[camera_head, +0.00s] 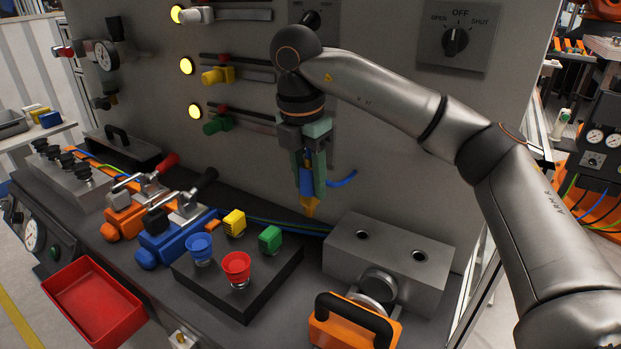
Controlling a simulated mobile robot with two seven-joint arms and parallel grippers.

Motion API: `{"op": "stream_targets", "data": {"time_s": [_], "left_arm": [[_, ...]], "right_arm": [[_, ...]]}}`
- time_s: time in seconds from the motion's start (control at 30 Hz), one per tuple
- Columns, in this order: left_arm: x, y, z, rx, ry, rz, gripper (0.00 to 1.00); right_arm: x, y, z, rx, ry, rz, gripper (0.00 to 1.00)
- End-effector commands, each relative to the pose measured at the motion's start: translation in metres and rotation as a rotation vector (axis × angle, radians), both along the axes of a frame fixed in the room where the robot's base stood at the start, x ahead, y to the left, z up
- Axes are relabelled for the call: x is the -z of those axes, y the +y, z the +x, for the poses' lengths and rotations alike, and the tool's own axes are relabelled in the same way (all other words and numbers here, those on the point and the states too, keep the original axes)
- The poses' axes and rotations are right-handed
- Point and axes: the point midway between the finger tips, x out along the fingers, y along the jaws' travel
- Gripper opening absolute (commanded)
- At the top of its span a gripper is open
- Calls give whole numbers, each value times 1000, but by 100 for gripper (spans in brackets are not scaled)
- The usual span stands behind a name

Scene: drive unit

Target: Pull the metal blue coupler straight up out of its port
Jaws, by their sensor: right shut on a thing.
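My right gripper (311,185) points down in front of the grey panel, with its greenish fingers shut on the blue coupler (306,181). The coupler is upright, with an orange-yellow tip at the bottom and a short blue hose (342,181) beside it on the right. The grey metal block (385,262) at the lower right has two round dark ports (362,235) in its top, both uncovered. The coupler's tip hangs clear of the block, up and to its left in the picture. My left gripper is not in view.
A black stand with blue, red, yellow and green pieces (236,267) is on the bench left of the block. An orange part with a black handle (352,318) is in front. Blue and orange lever clamps (175,238) and a red tray (92,300) are further left.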

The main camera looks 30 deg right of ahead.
Motion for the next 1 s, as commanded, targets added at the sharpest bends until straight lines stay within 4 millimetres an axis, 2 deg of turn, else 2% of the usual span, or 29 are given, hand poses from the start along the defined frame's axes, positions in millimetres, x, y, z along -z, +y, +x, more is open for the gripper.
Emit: {"op": "stream_targets", "data": {"time_s": [0.27, 0.7, 1.0], "left_arm": [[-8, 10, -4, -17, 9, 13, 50], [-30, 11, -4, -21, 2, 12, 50], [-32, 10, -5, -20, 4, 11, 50]], "right_arm": [[-17, 0, 0, 0, -1, 0, 0], [-39, 0, 0, 0, -1, 0, 0], [-41, 0, 0, 0, -1, 0, 0]]}}
